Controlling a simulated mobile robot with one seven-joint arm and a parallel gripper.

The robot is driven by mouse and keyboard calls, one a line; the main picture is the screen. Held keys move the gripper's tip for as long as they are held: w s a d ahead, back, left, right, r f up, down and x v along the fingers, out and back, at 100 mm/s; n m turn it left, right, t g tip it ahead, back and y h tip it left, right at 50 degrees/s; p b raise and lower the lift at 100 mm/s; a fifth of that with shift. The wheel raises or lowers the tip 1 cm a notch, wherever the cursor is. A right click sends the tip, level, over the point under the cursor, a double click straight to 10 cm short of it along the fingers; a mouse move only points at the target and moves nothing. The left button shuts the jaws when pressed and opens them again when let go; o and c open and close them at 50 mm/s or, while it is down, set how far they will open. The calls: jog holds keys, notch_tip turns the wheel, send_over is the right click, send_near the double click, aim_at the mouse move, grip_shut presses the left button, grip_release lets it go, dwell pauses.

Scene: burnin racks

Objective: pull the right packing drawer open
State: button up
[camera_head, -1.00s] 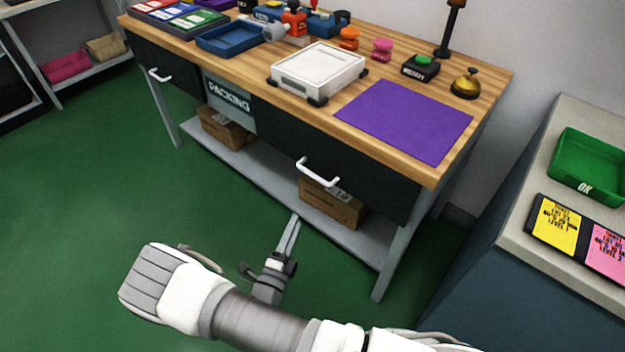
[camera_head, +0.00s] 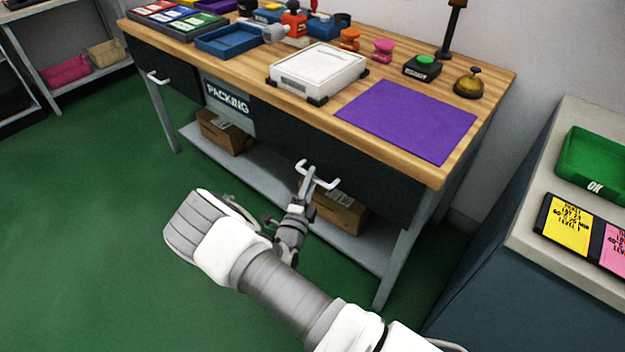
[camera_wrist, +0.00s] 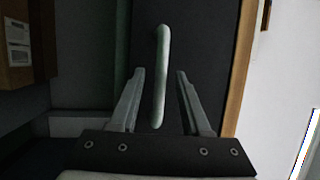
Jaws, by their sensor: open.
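The right packing drawer (camera_head: 375,178) is a dark front under the wooden bench top, and it looks closed. Its white bar handle (camera_head: 329,181) is partly hidden by my gripper (camera_head: 308,180) in the head view. In the wrist view the handle (camera_wrist: 161,75) runs upright in the picture, between the two open fingers of my gripper (camera_wrist: 158,95). A gap shows on both sides of the handle, and I see no finger pressing on it. The dark drawer front (camera_wrist: 200,65) fills the space behind.
The packing bench (camera_head: 420,160) carries a purple mat (camera_head: 405,120), a white box-like device (camera_head: 318,72) and a bell (camera_head: 469,83). Cardboard boxes (camera_head: 340,212) stand on its lower shelf. A counter with a green tray (camera_head: 590,165) is at right. Green floor is clear at left.

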jog(key=shift+w+d+r, duration=0.15)
jog(key=shift+w, duration=0.45)
grip_shut()
dwell(1.1)
